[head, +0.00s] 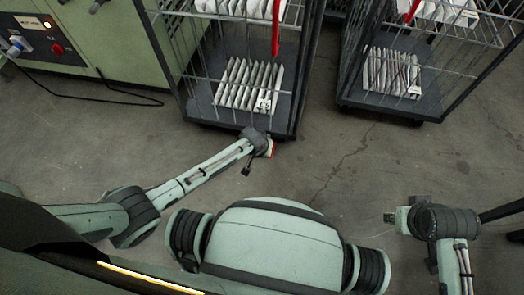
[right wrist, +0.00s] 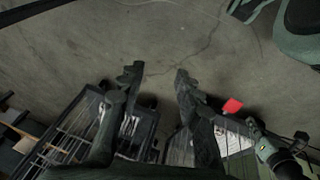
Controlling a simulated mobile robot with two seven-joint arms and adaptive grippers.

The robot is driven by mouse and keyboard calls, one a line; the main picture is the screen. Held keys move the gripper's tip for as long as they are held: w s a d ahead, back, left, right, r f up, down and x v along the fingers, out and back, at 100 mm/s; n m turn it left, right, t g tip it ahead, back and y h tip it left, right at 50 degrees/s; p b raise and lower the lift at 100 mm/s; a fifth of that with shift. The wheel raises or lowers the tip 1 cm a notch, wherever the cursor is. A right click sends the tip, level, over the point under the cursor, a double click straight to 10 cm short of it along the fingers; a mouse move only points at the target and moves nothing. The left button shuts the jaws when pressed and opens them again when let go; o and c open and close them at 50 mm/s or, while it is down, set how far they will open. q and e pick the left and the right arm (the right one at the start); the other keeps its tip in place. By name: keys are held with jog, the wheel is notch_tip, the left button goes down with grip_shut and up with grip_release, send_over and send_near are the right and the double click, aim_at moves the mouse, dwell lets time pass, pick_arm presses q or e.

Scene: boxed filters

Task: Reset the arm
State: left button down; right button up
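My left arm reaches from the left toward the front of the left wire cart in the head view. Its dark end, with the left gripper (head: 258,142), is by the cart's lower front edge; the fingers cannot be made out. A small red patch shows beside that end.
The left wire cart (head: 190,103) and right wire cart (head: 360,102) hold rows of white filters (head: 250,85). A green machine (head: 110,45) with a control panel stands at the upper left, its black cable on the floor. The concrete floor (head: 340,160) between is clear.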

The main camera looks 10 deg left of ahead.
jog(key=shift+d+f, duration=0.1)
jog(key=shift+f, duration=0.8)
